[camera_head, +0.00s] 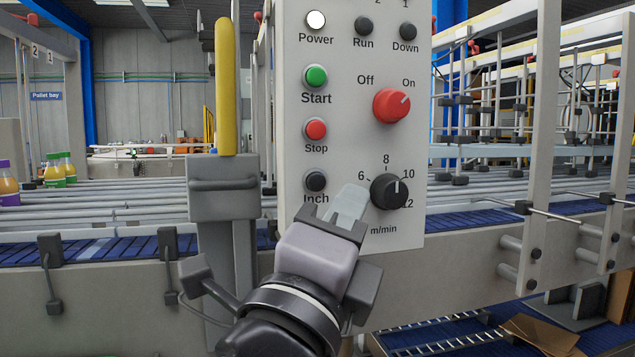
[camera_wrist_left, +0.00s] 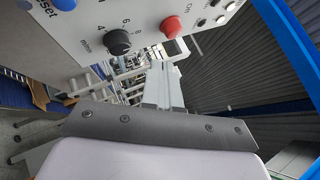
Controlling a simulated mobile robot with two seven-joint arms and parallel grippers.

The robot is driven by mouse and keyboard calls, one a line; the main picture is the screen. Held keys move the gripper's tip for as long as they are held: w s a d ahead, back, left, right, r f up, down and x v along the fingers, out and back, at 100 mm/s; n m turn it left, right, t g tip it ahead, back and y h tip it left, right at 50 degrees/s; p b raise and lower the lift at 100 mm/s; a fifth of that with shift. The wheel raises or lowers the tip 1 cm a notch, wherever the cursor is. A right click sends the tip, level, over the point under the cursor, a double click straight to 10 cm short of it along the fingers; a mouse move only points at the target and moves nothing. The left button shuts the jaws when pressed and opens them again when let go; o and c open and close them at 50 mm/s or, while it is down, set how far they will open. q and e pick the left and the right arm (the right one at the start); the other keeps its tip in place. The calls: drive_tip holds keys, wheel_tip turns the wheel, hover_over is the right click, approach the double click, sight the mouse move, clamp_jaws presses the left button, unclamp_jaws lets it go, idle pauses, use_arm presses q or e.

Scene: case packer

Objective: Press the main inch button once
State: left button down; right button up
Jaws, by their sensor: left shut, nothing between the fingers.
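The inch button (camera_head: 316,181) is a small black round button above the label "Inch", at the lower left of the light grey control panel (camera_head: 355,150). My left gripper (camera_head: 350,203) is shut and empty. In the head view its fingertips show just right of and slightly below the button, between it and the black m/min speed knob (camera_head: 388,191). Whether the fingers touch the panel, I cannot tell. The button itself is uncovered. In the left wrist view, the speed knob (camera_wrist_left: 118,41) and red knob (camera_wrist_left: 172,27) show. My right gripper is not in view.
Above the inch button are the red Stop button (camera_head: 316,129) and green Start button (camera_head: 316,76). The red Off/On knob (camera_head: 391,105) sits to their right. A yellow-topped post (camera_head: 226,88) stands left of the panel. Conveyor rails run behind; bottles (camera_head: 53,170) stand far left.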

sight(316, 182)
use_arm(q)
drive_tip(key=shift+w, duration=0.1)
drive_tip(key=shift+w+a, duration=0.45)
drive_tip(key=shift+w, duration=0.95)
drive_tip(key=shift+w+a, duration=0.5)
drive_tip(key=shift+w, duration=0.85)
drive_tip(key=shift+w+a, duration=0.45)
drive_tip(key=shift+w, duration=0.95)
drive_tip(key=shift+w+a, duration=0.1)
drive_tip(key=shift+w, duration=0.3)
